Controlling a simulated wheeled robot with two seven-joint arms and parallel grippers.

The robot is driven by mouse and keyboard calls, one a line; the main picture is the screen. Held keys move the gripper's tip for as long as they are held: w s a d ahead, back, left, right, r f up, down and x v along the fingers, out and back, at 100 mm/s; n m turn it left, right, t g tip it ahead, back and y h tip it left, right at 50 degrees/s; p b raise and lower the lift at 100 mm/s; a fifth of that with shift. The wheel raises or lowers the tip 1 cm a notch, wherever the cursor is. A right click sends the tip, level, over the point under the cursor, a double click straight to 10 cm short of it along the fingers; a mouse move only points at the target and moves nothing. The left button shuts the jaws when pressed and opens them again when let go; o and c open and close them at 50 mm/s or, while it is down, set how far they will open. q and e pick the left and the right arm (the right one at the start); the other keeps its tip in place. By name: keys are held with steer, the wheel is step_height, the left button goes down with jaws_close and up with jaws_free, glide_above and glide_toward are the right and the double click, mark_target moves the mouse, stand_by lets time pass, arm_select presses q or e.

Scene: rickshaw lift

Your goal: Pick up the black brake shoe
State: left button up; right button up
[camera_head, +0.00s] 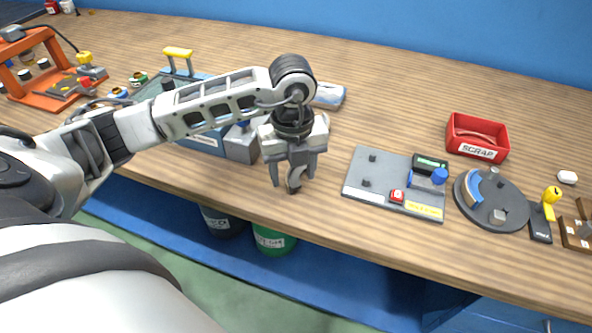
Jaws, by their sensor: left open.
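My left gripper (293,175) points down over the front part of the wooden workbench, its two fingers apart. A small dark grey, curved piece (294,182), which looks like the black brake shoe, shows between and just below the fingertips, near the bench's front edge. The fingers stand on either side of it; I cannot tell whether they touch it. The gripper body hides part of the bench behind it. My right gripper is not in view.
Right of the gripper lies a grey board (385,186) with a small meter. Beyond it are a round dark plate (512,212) with a blue curved piece and a red scrap bin (478,137). A blue-grey machine (240,143) sits left. An orange frame (32,90) stands far left.

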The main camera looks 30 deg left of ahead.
arm_select(q)
steer(key=shift+f, duration=0.9)
jaws_close()
steer(key=shift+r, duration=0.1)
